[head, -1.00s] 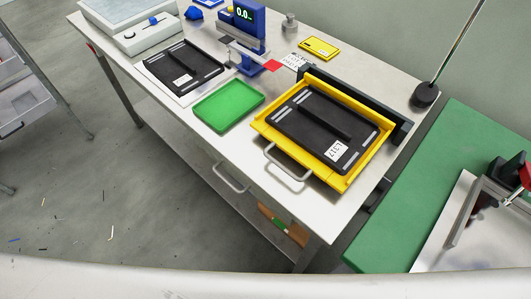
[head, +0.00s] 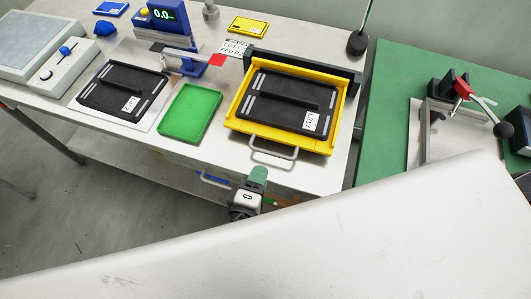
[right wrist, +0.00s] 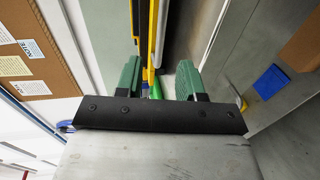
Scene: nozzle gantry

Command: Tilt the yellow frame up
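The yellow frame (head: 238,122) lies flat on the workbench, hinged side against a dark bar (head: 303,63) at its back. A black pad (head: 290,100) labelled L317 lies inside it. A grey handle (head: 273,160) sticks out from its front edge. My right gripper (head: 257,180) is just in front of the bench edge, below and slightly left of the handle, apart from it. In the right wrist view, its green fingers (right wrist: 158,80) are spread with nothing held. The frame's yellow edge (right wrist: 153,40) shows beyond them. My left gripper is not in view.
A green tray (head: 190,113) and a second black pad (head: 124,91) lie left of the frame. A blue gauge with a display (head: 165,18) stands behind. A green table (head: 390,95) with a clamp (head: 465,90) is at the right.

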